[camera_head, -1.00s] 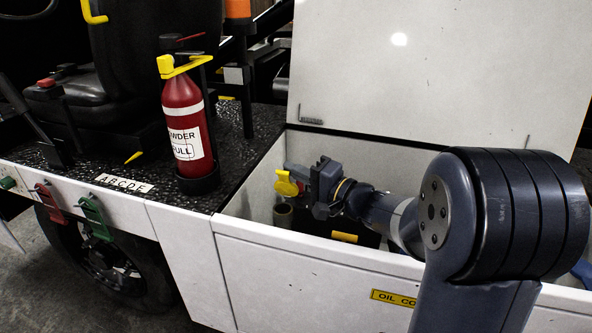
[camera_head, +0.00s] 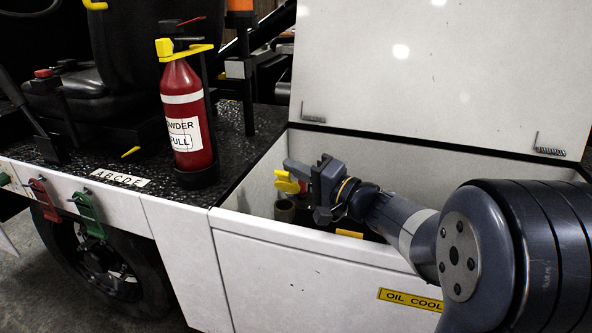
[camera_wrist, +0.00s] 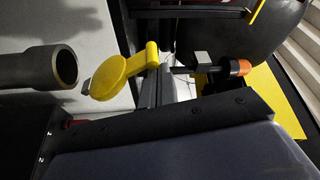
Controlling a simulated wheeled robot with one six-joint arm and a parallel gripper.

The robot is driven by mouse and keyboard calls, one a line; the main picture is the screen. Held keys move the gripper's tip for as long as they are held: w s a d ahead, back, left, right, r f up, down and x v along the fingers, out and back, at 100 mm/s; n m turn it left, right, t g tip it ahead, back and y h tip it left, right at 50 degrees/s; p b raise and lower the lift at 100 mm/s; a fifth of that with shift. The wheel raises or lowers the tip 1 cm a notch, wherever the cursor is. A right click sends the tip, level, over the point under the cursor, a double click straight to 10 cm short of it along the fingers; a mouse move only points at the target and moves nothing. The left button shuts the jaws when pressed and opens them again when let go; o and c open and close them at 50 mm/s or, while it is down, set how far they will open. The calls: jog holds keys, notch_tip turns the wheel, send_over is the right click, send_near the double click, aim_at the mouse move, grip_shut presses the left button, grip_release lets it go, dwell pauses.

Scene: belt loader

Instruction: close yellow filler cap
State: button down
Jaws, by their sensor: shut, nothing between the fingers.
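The yellow filler cap (camera_head: 287,183) is inside the open white compartment, above the grey filler neck (camera_head: 285,210). In the wrist view the cap (camera_wrist: 115,76) is a round disc with a tab, and it stands off the mouth of the neck (camera_wrist: 50,68) with a gap between them. The neck's mouth is uncovered.
The compartment's front wall (camera_head: 310,265) and raised white lid (camera_head: 440,75) bound the space around my arm. A red fire extinguisher (camera_head: 187,115) stands on the black deck to the left. A dark block with a yellow label (camera_head: 349,233) lies inside the compartment.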

notch_tip(320, 180, up, 10)
jog(key=p, duration=0.3)
dwell(0.3)
notch_tip(320, 180, down, 10)
jog(key=shift+w+r+b, duration=0.15)
jog(key=shift+r+b, duration=0.05)
jog(key=shift+b, duration=0.65)
jog(key=shift+w+d+m+p, duration=0.1)
jog(key=shift+m+p, duration=0.2)
jog(key=shift+p, duration=0.2)
jog(key=shift+w+f, duration=0.1)
jog(key=shift+f+b, duration=0.2)
jog(key=shift+b, duration=0.25)
